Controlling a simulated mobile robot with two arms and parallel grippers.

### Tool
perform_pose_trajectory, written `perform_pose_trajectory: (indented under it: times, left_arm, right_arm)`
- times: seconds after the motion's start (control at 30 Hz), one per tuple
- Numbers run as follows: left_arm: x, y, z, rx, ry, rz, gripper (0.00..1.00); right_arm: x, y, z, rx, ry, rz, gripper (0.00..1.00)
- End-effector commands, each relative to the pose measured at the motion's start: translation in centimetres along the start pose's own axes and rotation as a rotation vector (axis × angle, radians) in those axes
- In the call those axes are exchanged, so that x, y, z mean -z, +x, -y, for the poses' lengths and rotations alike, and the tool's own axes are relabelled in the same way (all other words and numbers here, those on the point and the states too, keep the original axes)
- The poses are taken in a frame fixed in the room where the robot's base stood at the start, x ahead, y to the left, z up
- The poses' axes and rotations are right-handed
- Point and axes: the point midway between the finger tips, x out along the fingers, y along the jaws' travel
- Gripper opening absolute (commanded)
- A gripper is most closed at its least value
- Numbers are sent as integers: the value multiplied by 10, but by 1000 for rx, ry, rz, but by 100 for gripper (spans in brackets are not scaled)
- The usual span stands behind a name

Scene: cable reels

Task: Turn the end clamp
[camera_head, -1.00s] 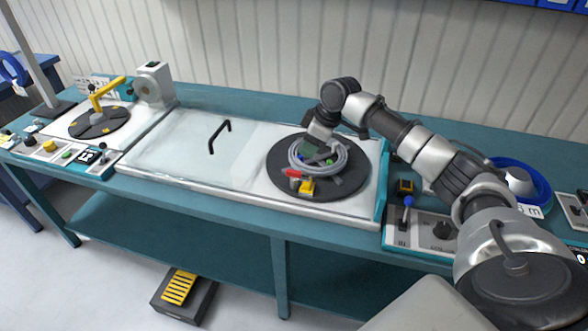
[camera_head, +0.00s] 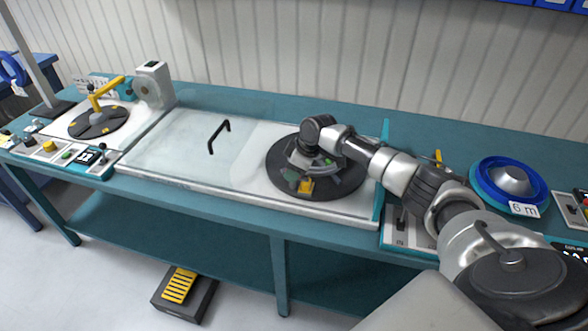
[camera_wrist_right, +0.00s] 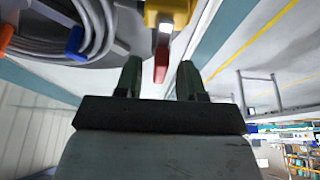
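A dark round turntable (camera_head: 345,185) on the bench carries a coil of grey cable (camera_wrist_right: 85,30), mostly hidden by my right arm in the head view. A yellow block (camera_head: 306,185), which looks like the end clamp, sits at its front edge. In the wrist view the yellow block (camera_wrist_right: 168,12) has a red lever (camera_wrist_right: 161,68) that hangs between the fingers of my right gripper (camera_wrist_right: 160,78). Gaps show on both sides of the lever, so the gripper is open around it. In the head view the right gripper (camera_head: 300,162) is low over the disc. My left gripper is out of view.
A clear cover with a black handle (camera_head: 218,136) lies left of the turntable. Further left is a disc with a yellow arm (camera_head: 104,88). A blue reel (camera_head: 480,186) labelled 6 m and a control panel (camera_head: 398,232) stand on the right.

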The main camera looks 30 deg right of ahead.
Motion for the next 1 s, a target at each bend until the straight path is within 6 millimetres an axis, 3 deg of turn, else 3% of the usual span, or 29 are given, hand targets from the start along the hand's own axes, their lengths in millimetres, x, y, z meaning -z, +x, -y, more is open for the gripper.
perform_pose_trajectory:
  times: [0.03,0.23,0.63,1.0]
  left_arm:
    - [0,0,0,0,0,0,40]
    - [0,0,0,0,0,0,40]
    - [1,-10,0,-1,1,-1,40]
    - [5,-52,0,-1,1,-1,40]
  right_arm:
    - [0,0,0,0,0,0,32]
    - [0,0,0,0,0,0,1]
    - [1,-3,0,-17,43,0,0]
    - [2,-6,2,-115,286,1,0]
